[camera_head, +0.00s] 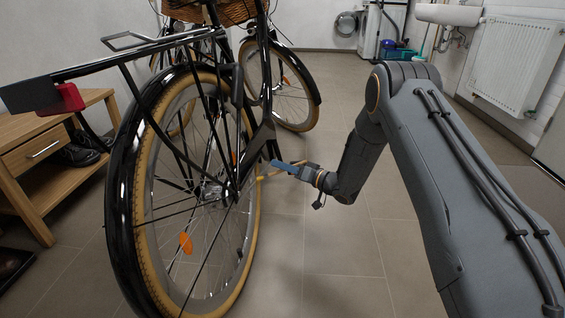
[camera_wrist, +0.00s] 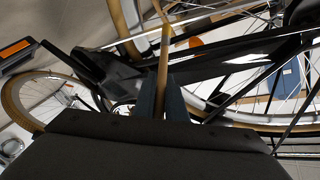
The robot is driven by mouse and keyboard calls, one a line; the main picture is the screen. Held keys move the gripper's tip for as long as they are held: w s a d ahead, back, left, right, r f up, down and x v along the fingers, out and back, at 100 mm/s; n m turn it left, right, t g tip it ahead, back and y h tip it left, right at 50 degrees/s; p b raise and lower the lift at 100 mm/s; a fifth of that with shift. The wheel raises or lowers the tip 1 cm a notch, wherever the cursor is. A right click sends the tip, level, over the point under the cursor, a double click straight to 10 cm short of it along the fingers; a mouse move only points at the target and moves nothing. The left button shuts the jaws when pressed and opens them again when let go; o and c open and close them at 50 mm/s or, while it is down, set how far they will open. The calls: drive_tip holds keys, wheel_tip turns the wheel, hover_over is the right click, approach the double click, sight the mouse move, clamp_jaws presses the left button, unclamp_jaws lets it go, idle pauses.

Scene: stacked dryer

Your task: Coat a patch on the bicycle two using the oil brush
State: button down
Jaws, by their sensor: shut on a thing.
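A black bicycle (camera_head: 120,170) with tan tyres fills the left of the head view, rear wheel nearest. A second black bicycle (camera_head: 316,88) with tan tyres stands behind it. I cannot tell which is bicycle two. My gripper (camera_head: 284,167) is beside the nearer bicycle, right of its rear wheel near the crank area. In the wrist view its fingers (camera_wrist: 161,98) are shut on a thin wooden handle, apparently the oil brush (camera_wrist: 163,62). Black bicycle parts (camera_wrist: 225,62) lie close beyond the fingers. The bristles are not clear, and I cannot tell whether the brush touches the frame.
A wooden bench (camera_head: 38,180) with a drawer and dark shoes stands at the left. A sink (camera_head: 448,14), a radiator (camera_head: 514,62) and a blue crate (camera_head: 398,54) are along the back and right. The tiled floor (camera_head: 335,245) between bicycle and arm is clear.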

drive_tip(key=s+a+r+p, duration=0.1)
drive_tip(key=s+r+p, duration=0.1)
drive_tip(key=s+p, duration=0.6)
drive_tip(key=shift+s+r, duration=0.25)
drive_tip(key=shift+s, duration=0.45)
idle(0.3)
drive_tip(key=shift+s+d+r+p, duration=0.15)
drive_tip(key=shift+d+p, duration=0.15)
drive_tip(key=shift+d, duration=0.65)
drive_tip(key=shift+s+d+r+p, duration=0.15)
drive_tip(key=shift+d+p, duration=0.1)
drive_tip(key=shift+d, duration=0.7)
drive_tip(key=shift+d+r+p, duration=0.15)
drive_tip(key=shift+d+p, duration=0.15)
drive_tip(key=shift+d, duration=0.65)
drive_tip(key=shift+d, duration=0.1)
drive_tip(key=shift+s+d+r+p, duration=0.1)
drive_tip(key=shift+d+p, duration=0.05)
drive_tip(key=shift+d, duration=0.55)
drive_tip(key=shift+s+d+r+p, duration=0.1)
drive_tip(key=shift+d+p, duration=0.05)
drive_tip(key=shift+d, duration=0.5)
